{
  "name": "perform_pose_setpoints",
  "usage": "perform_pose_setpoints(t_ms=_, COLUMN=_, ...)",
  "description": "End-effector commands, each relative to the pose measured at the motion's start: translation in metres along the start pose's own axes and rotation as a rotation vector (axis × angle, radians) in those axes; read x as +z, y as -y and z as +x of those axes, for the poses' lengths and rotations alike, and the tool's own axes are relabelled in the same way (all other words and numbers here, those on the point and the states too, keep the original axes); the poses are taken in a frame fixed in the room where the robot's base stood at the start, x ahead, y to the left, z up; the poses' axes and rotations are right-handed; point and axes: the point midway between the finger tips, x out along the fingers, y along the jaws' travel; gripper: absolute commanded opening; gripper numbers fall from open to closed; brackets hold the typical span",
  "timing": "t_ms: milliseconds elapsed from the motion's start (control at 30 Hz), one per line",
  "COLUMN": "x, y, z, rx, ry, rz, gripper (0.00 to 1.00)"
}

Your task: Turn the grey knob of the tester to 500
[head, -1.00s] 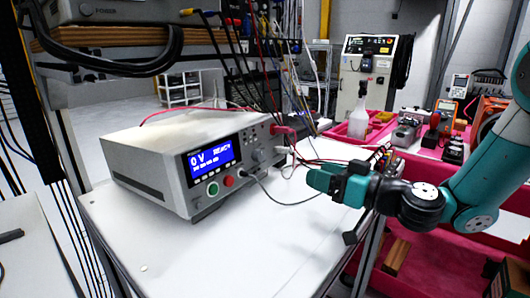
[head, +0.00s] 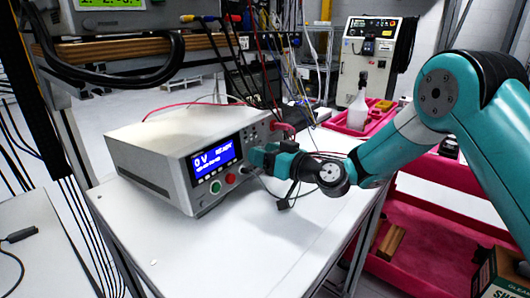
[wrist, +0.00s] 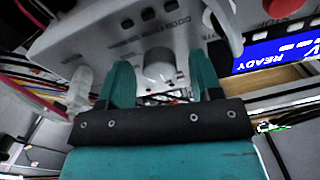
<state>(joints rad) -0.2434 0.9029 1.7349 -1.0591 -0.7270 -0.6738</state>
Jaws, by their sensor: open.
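The tester (head: 180,150) is a light grey box on the white table, and its blue display (head: 214,160) reads 0 V and READY. In the wrist view the grey knob (wrist: 158,66) shows on the tester's front panel, between my two teal fingers. My gripper (wrist: 162,78) is open, with one finger on each side of the knob; I cannot tell whether either touches it. In the head view my gripper (head: 262,157) is at the panel just right of the display and hides the knob. The display (wrist: 275,50) also shows at the upper right of the wrist view.
A red button (head: 230,178) and a green button (head: 215,187) sit below the display. Red and dark cables (head: 284,128) run from the panel's right side near my gripper. The white tabletop (head: 205,245) is clear in front of the tester.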

Motion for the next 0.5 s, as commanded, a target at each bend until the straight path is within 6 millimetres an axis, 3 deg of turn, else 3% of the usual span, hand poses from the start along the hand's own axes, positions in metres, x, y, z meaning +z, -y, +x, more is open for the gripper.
perform_pose_setpoints(t_ms=100, x=0.0002, y=0.0001, z=-0.0002, rx=0.000, ry=0.000, rz=0.000, gripper=0.59)
perform_pose_setpoints(t_ms=133, x=0.0002, y=0.0001, z=-0.0002, rx=0.000, ry=0.000, rz=0.000, gripper=0.54)
perform_pose_setpoints(t_ms=333, x=0.0001, y=0.0002, z=-0.0004, rx=-0.001, ry=0.000, rz=0.000, gripper=0.09)
perform_pose_setpoints(t_ms=500, x=0.0000, y=0.0002, z=-0.0005, rx=0.000, ry=0.001, rz=0.004, gripper=0.10)
